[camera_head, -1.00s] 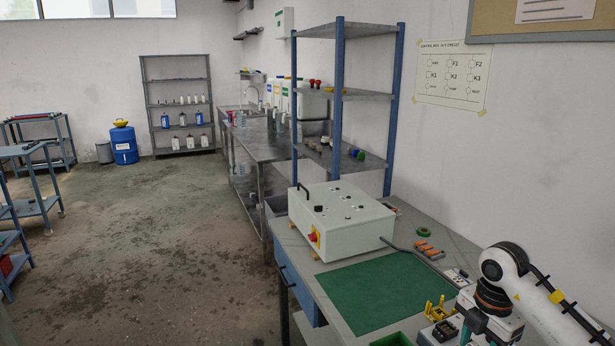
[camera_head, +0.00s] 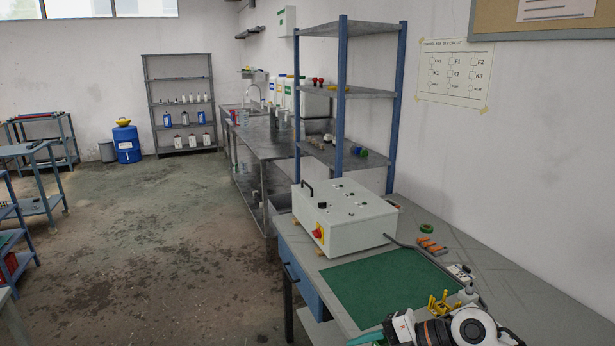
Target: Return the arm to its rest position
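My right arm (camera_head: 465,327) is at the bottom right, a white and black wrist and joint low over the front of the workbench (camera_head: 335,312). A teal piece (camera_head: 366,339) sticks out to its left at the bottom edge and seems to be part of my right gripper. The fingertips are cut off or hidden, so I cannot tell whether it is open or shut, or whether it holds anything. My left gripper is not in view.
A green mat (camera_head: 390,285) lies bare on the bench, with a white control box (camera_head: 345,218) behind it. A yellow holder (camera_head: 443,303) stands close behind my arm. Orange-handled tools (camera_head: 430,246) lie near the wall. A shelf rack (camera_head: 340,90) rises behind. Open floor (camera_head: 150,260) is left.

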